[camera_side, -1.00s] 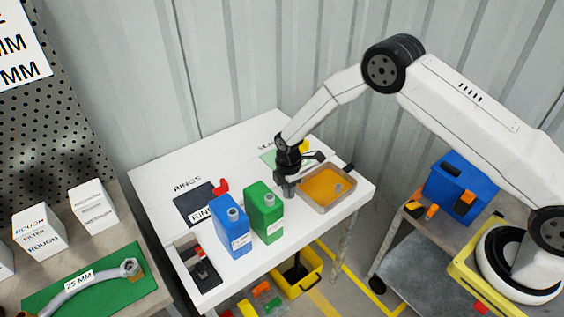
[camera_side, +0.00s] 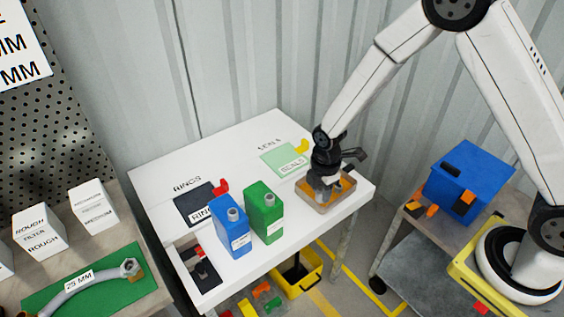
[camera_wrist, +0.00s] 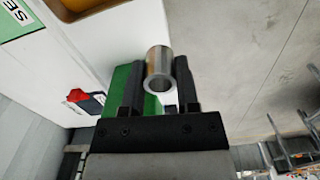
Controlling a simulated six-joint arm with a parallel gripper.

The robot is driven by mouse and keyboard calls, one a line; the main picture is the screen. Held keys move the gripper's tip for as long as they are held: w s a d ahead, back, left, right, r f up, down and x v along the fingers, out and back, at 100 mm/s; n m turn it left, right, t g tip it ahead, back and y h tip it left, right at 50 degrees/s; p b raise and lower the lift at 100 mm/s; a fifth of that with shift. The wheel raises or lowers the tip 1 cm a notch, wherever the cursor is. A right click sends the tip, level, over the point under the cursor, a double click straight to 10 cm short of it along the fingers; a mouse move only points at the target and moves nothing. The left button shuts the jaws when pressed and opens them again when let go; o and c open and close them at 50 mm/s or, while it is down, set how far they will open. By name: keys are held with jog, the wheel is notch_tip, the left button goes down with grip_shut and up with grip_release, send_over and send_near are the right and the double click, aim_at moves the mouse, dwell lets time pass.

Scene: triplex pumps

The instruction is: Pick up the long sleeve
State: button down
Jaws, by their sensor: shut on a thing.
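The sleeve (camera_wrist: 157,68) is a shiny grey metal tube with an open end facing the camera in the wrist view. My gripper (camera_wrist: 158,75) is shut on it, with one dark finger on each side. In the side view, my gripper (camera_side: 328,190) points down at the tray (camera_side: 308,201), a shallow beige tray with an orange-brown floor. My gripper hides much of the tray there. I cannot tell for sure whether the sleeve touches the tray floor.
A green canister (camera_side: 264,212) and a blue canister (camera_side: 228,226) stand left of the tray. A green seals mat (camera_side: 284,159) and a dark rings mat (camera_side: 196,204) lie on the white table (camera_side: 225,158). A blue box (camera_side: 460,186) stands right, beyond the table edge.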

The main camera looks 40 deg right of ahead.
jog(key=shift+s+d+r, duration=0.1)
jog(key=shift+s+r, duration=0.1)
jog(key=shift+s, duration=0.25)
jog(key=shift+s+r, duration=0.2)
jog(key=shift+s, duration=0.25)
jog(key=shift+w, duration=0.15)
jog(key=shift+w+d+r, duration=0.45)
jog(key=shift+w, duration=0.2)
jog(key=w+d+f, duration=0.5)
jog(key=w+d, duration=0.2)
jog(key=w, duration=0.4)
jog(key=shift+w+d+f, duration=0.15)
jog(key=shift+w+f, duration=0.1)
jog(key=shift+f, duration=0.1)
jog(key=shift+f, duration=0.15)
dwell(0.4)
